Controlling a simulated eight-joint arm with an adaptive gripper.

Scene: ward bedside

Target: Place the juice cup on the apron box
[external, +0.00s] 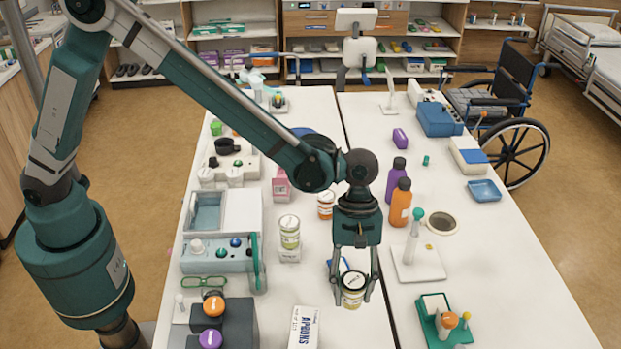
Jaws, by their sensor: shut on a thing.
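The apron box (303,329) is a white carton with dark "APRONS" lettering, at the bottom centre of the external view and partly cut off by the lower edge. My gripper (354,292) points down to the right of the box, shut on a small cup.
A stack of green-labelled cups (289,232) and an orange-labelled cup (326,205) stand behind. A dark stand with orange and purple knobs (213,322) is left of the box. An orange bottle (400,203) and a white stand (418,263) are right. Bare table lies between box and gripper.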

